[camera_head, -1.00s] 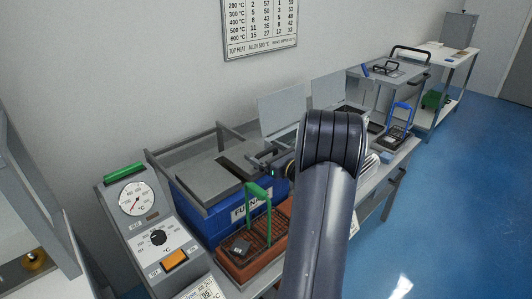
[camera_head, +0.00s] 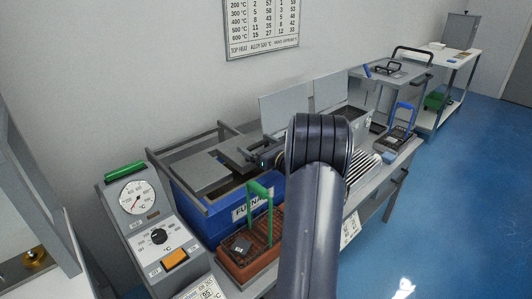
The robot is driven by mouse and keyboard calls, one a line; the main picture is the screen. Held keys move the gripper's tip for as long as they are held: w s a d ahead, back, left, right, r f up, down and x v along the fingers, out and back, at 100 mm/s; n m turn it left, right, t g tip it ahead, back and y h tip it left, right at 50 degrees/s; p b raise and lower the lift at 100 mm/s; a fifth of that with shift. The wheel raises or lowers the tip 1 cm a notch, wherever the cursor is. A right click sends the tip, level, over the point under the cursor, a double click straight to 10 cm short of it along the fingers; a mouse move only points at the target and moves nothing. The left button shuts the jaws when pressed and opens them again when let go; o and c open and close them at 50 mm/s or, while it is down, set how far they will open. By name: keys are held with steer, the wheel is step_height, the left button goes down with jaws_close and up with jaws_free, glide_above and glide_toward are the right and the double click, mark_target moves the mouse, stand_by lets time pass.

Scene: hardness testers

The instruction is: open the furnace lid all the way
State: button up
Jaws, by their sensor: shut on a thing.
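The blue furnace (camera_head: 226,214) stands on the bench left of my arm, with a label on its front. Its grey lid (camera_head: 200,172) lies flat within a raised grey rail frame, with a dark slot across it. A dark opening shows at the front right, between the lid and the furnace's front edge. My gripper (camera_head: 263,160) is at the right end of the lid, shut on its handle. The fingertips and the grip are small and partly hidden by my dark arm.
A brown tray (camera_head: 246,262) with a green handle (camera_head: 260,205) stands in front of the furnace. A control panel (camera_head: 150,225) with a dial is at the left. Two upright grey panels (camera_head: 286,110) stand behind. A blue-handled rack (camera_head: 395,140) is to the right.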

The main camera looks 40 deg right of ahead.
mark_target(237, 142)
steer(key=w, duration=0.7)
steer(key=w+a+b, duration=0.1)
steer(key=w, duration=0.3)
steer(key=shift+w, duration=0.25)
steer(key=o, duration=1)
steer(key=shift+o, duration=0.4)
steer(key=shift+s, duration=0.15)
steer(key=s, duration=0.7)
steer(key=s+d, duration=0.1)
steer(key=s, duration=0.2)
steer(key=shift+s, duration=0.3)
steer(key=shift+w, duration=0.1)
